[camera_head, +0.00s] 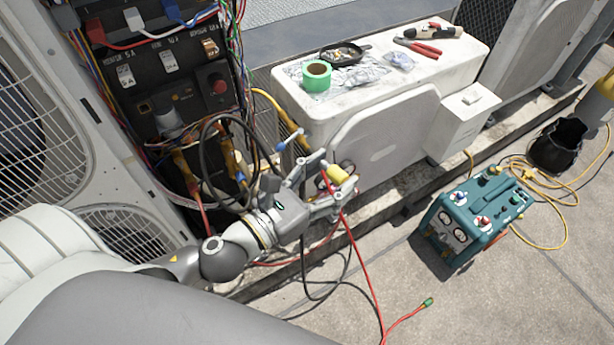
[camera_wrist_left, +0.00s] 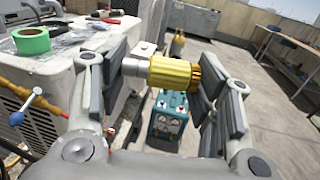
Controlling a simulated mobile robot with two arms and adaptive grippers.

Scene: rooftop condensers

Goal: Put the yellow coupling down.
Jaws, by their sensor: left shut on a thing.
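The yellow coupling (camera_head: 337,174) is between the fingers of my left gripper (camera_head: 334,184), in front of the white condenser unit in the head view. In the left wrist view the coupling (camera_wrist_left: 173,74) lies crosswise between the finger pads of the left gripper (camera_wrist_left: 165,80). It has a ribbed yellow body and a silver metal end at the left. My left gripper is shut on it and holds it in the air. My right gripper is not in view.
The white condenser (camera_head: 388,125) carries green tape (camera_head: 317,75), a dark pan (camera_head: 344,53) and red pliers (camera_head: 417,46). A teal recovery machine (camera_head: 473,216) stands on the concrete at right, near a black bucket (camera_head: 558,146). Red and black hoses hang by my gripper. An open electrical panel (camera_head: 165,80) is at left.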

